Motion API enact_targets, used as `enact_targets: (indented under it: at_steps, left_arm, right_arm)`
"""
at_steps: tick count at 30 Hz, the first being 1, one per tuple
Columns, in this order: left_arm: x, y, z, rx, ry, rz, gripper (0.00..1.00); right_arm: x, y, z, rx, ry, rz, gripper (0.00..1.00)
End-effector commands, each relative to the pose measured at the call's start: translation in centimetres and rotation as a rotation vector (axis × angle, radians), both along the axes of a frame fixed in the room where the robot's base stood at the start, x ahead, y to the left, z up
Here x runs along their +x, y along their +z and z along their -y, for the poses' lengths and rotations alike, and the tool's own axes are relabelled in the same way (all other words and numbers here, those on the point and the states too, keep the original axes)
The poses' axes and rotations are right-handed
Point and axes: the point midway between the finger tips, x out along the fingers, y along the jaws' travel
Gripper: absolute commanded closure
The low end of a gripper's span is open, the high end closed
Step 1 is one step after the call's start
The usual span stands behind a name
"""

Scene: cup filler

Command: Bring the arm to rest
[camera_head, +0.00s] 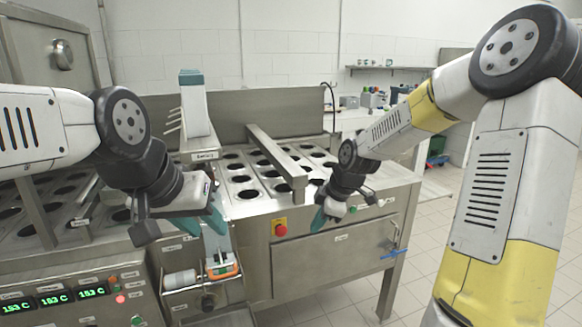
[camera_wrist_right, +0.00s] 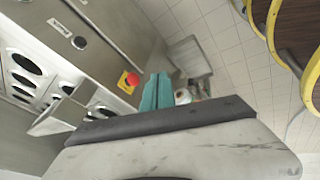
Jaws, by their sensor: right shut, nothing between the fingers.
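My right gripper (camera_head: 319,220) hangs in front of the machine's right section in the head view, close to the front edge of its top. In the right wrist view its teal fingers (camera_wrist_right: 157,92) lie side by side, shut with nothing between them. My left gripper (camera_head: 203,223) is at the left of centre in the head view, over the front of the machine. Its two teal fingers look spread apart, and I see nothing held between them. My right arm (camera_head: 500,190) fills the right side of the head view.
The steel cup filler (camera_head: 350,260) has rows of round holes and a raised bar (camera_head: 275,155). A red button (camera_head: 281,230) is on its front, with a small shelf (camera_head: 205,295) lower left. A blue-handled valve (camera_head: 392,252) sticks out right. Tiled floor (camera_head: 480,200) is open at right.

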Motion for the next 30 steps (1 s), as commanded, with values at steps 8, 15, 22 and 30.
enact_targets:
  at_steps: [8, 15, 22, 30]
  left_arm:
    - [0.0, 0.0, 0.0, 0.000, 0.000, 0.000, 0.64]
    - [0.0, 0.0, 0.0, 0.000, 0.000, 0.000, 0.64]
    - [0.0, 0.0, 0.0, 0.000, 0.000, 0.000, 0.64]
    - [0.0, 0.0, 0.0, 0.000, 0.000, 0.000, 0.64]
  right_arm:
    - [-7.6, 7.7, 3.2, -0.048, -0.491, -0.045, 1.00]
    - [-15.2, 13.5, 5.1, 0.124, -0.936, -0.047, 1.00]
    - [-21.4, 15.8, 5.9, 0.374, -1.238, -0.114, 1.00]
    - [-23.5, 16.1, 6.1, 0.477, -1.337, -0.164, 1.00]
